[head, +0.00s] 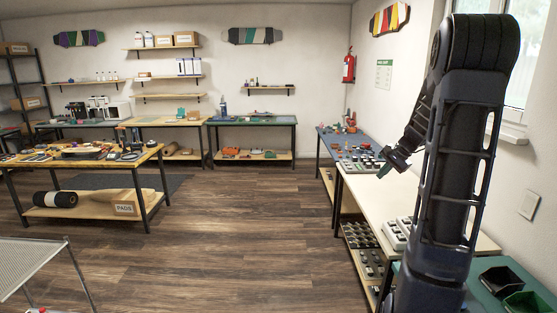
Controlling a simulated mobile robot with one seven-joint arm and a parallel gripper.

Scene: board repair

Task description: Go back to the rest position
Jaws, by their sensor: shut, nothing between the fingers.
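My gripper (391,163) shows at the end of my raised arm on the right of the head view. It hangs over the cream-topped table (362,191), near that table's far end. It is small and dark here, with its fingers together and nothing held in it. My arm's thick upper links hide part of the table and the wall behind.
Trays of small parts (397,234) stand on the cream table. A blue-topped bench (336,145) with tools lies beyond it. A wooden workbench (88,160) stands at the left, and a mesh-topped table (28,262) at the near left. The wooden floor (230,220) between is clear.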

